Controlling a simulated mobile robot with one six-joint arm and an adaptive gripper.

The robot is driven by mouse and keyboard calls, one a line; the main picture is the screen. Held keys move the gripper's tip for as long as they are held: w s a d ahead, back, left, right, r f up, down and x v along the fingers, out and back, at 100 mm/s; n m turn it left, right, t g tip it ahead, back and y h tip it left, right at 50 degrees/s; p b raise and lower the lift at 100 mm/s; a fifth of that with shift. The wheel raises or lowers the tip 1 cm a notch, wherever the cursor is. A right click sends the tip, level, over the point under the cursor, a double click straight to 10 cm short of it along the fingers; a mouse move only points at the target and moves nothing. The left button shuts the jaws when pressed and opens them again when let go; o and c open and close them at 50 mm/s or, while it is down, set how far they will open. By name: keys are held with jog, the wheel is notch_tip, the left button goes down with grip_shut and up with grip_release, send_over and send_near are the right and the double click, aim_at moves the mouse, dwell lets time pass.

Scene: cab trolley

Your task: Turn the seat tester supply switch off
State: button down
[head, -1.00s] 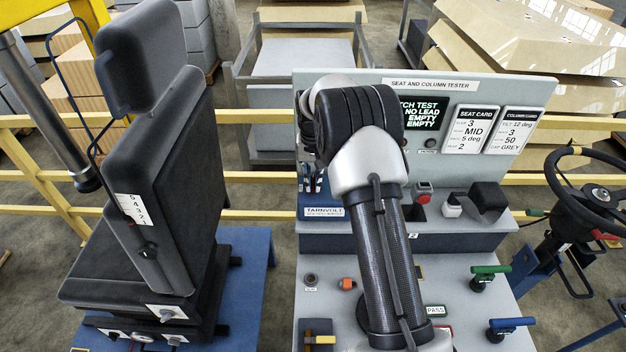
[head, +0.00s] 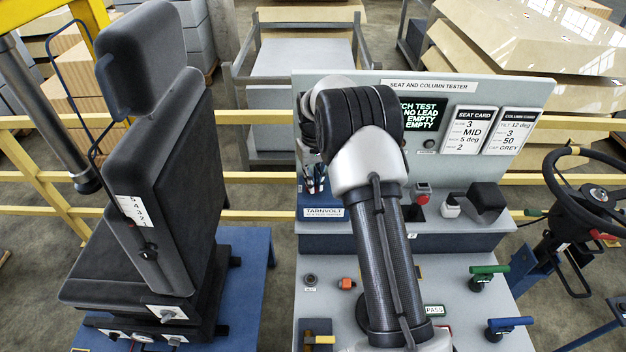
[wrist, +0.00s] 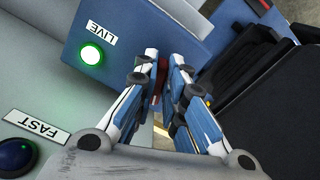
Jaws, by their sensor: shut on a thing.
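In the wrist view my gripper (wrist: 161,75) has its two blue-padded fingers closed on a small dark red piece (wrist: 162,68), which looks like the handle of the supply switch. Most of that piece is hidden between the fingertips. The fingertips are at the edge of a blue box (wrist: 125,28) that bears a LIVE label (wrist: 102,32). A round lamp (wrist: 91,55) below the label is lit pale green. In the head view my arm covers the middle of the tester bench (head: 450,270), and my gripper does not show there.
A black seat (head: 160,190) stands left of the bench. Green (head: 488,270) and blue (head: 510,323) handles, a black padded block (head: 487,197) and a steering wheel (head: 590,195) are at right.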

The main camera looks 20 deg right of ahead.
jog(key=n, duration=0.3)
jog(key=shift+d+n, duration=0.2)
jog(key=shift+n, duration=0.1)
jog(key=n, duration=0.3)
jog(key=shift+w+d+n+p, duration=0.15)
jog(key=shift+d+n+p, duration=0.05)
jog(key=shift+n+p, duration=0.1)
jog(key=n, duration=0.6)
jog(key=shift+w+d, duration=0.15)
jog(key=shift+w, duration=0.05)
jog(key=c, duration=1.7)
grip_release()
jog(key=shift+o, duration=0.2)
jog(key=shift+r, duration=0.1)
notch_tip(320, 180, up, 12)
